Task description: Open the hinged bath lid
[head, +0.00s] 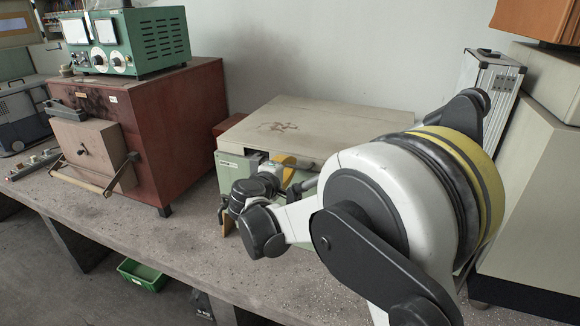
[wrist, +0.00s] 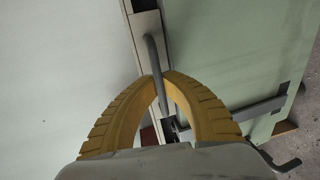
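The bath is a box with a pale green front (head: 230,172) and a broad beige lid (head: 330,125) that lies flat on top, with a worn dark mark on it. In the wrist view the lid (wrist: 60,60) fills the left and the green front (wrist: 240,55) the right. A grey bar handle (wrist: 152,55) stands at the seam between them. My gripper (wrist: 162,76) has its two yellow fingers close together with the bar between their tips; they look shut on it. In the head view my gripper (head: 285,172) is at the box's front edge, partly hidden by my arm.
A dark red cabinet (head: 185,130) with a green meter unit (head: 130,42) on it stands left of the bath. A silver case (head: 490,85) and grey cabinet (head: 535,180) stand at right. The bench front (head: 170,235) is clear. A green crate (head: 142,275) sits below.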

